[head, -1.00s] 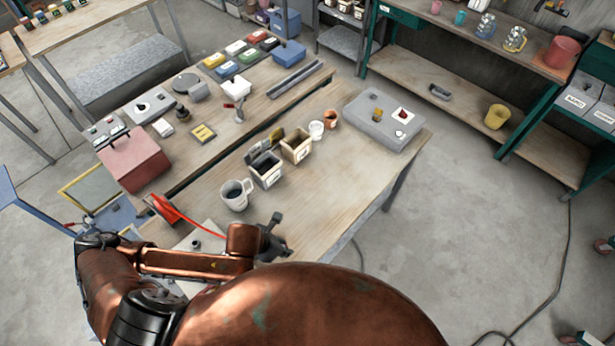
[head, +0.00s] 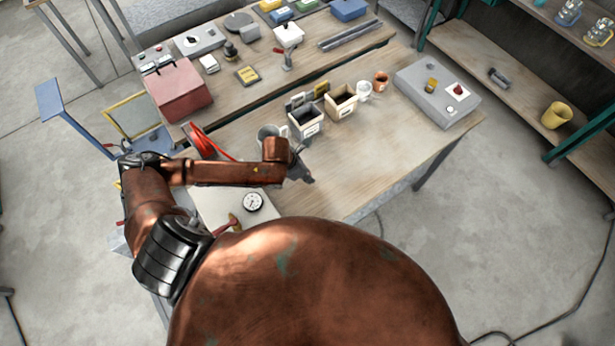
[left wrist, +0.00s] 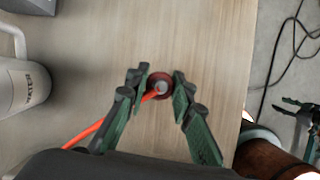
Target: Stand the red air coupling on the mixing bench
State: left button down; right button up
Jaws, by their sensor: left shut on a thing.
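The red air coupling (left wrist: 159,86) shows end-on in the left wrist view, round with a grey centre. An orange-red hose runs from it to the lower left. My left gripper (left wrist: 158,84) is shut on it, one finger on each side. The wooden mixing bench (left wrist: 110,40) lies beneath; I cannot tell whether the coupling touches it. In the head view my left gripper (head: 301,168) is over the near part of the bench (head: 385,150), and the coupling is hidden there. Green jointed fingers at the right edge of the left wrist view look like my right gripper (left wrist: 305,118), cut off.
A grey mug (head: 268,134) and open boxes (head: 306,122) stand just beyond my left gripper. A red hose reel (head: 200,142) is left of them, and a gauge (head: 252,202) is near my arm. A grey panel (head: 437,92) is far right. Bare bench lies right of the gripper.

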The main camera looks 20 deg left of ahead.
pick_arm(q)
jog(key=shift+w+a+f, duration=0.2)
jog(key=shift+w+f, duration=0.05)
jog(key=shift+f, duration=0.3)
notch_tip(320, 180, down, 2)
jog(key=shift+f, duration=0.45)
jog(key=c, duration=1.7)
grip_release()
jog(key=shift+f, duration=0.1)
pick_arm(e)
jog(key=shift+s+r, duration=0.2)
jog(key=shift+s, duration=0.15)
pick_arm(q)
jog(key=v, duration=1.2)
jog(key=shift+s+d+b, duration=0.1)
jog(key=shift+b, duration=0.2)
pick_arm(e)
jog(key=shift+s+f, duration=0.15)
jog(key=shift+f, duration=0.3)
